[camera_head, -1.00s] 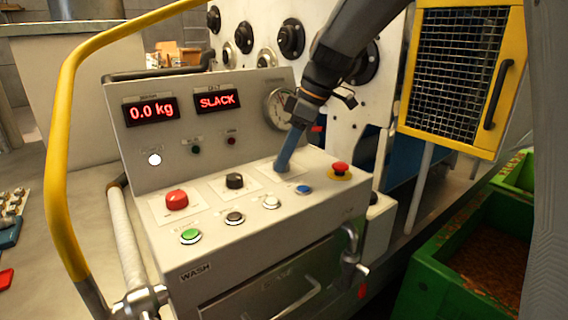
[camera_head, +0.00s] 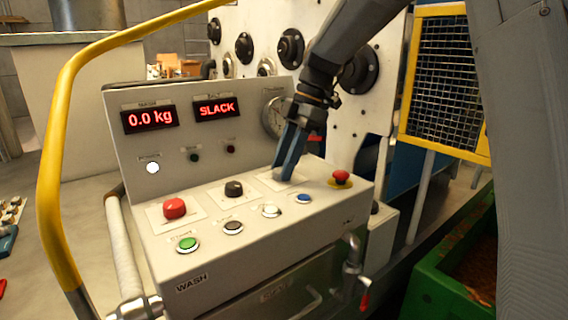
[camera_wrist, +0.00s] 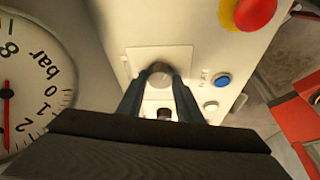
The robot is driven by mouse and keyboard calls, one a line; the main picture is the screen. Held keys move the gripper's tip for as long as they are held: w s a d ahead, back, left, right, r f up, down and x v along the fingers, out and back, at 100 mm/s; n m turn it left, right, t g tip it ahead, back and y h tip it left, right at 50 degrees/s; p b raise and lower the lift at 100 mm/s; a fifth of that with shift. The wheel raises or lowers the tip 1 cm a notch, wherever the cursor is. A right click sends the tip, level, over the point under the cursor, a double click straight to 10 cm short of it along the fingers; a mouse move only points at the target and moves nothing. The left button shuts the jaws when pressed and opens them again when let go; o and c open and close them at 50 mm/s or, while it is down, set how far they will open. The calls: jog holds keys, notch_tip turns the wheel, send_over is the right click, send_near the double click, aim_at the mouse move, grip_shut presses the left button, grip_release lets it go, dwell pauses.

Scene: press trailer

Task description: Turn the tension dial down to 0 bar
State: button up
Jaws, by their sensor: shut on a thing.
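The tension dial is a round grey knob (camera_wrist: 160,72) on a pale square plate in the wrist view. My gripper (camera_wrist: 160,80) is shut on it, one dark finger on each side. In the head view my gripper (camera_head: 285,174) points down at the console's upper right plate, and its blue-grey fingers hide the knob. The gauge (camera_head: 273,118) is half hidden by my wrist in the head view.
The console displays read "0.0 kg" (camera_head: 150,118) and "SLACK" (camera_head: 217,107). A red mushroom button (camera_head: 341,176) on yellow stands right of my fingers, a blue button (camera_head: 303,198) in front. A yellow rail (camera_head: 52,170) and green crate (camera_head: 440,275) flank the console.

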dwell(0.3)
jog(key=o, duration=1)
jog(key=b+v, duration=0.1)
jog(key=v, duration=0.6)
jog(key=shift+d+r, duration=0.15)
jog(key=shift+r, duration=0.2)
